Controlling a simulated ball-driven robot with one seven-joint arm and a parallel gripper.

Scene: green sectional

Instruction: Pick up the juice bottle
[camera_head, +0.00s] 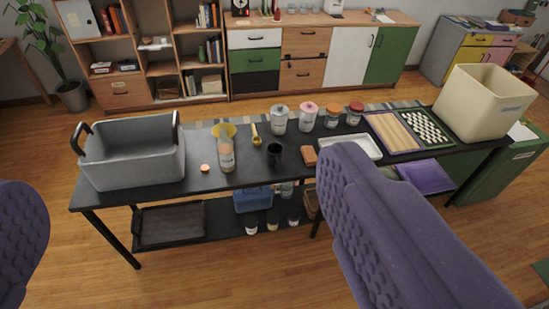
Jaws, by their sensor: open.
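A tall, see-through bottle-like container (227,153) with peach-coloured contents and a pale label stands upright on the black table (200,190), right of the grey bin. It looks most like the juice bottle, though its label is too small to read. A yellow funnel- or cup-like thing (224,131) shows at its top; I cannot tell whether it is part of it. My gripper (185,175) is open, its purple, bumpy fingers wide apart at the left edge and lower right. The bottle appears between them in the picture, farther away and untouched. The right finger hides part of the table.
A grey bin (135,165) stands left of the bottle, a dark mug (274,155) and yellow scoop (256,136) right of it. Jars (279,118), a white tray (360,147) and a cream bin (487,100) stand farther right. A lower shelf holds small bottles (272,221). Wooden floor lies in front.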

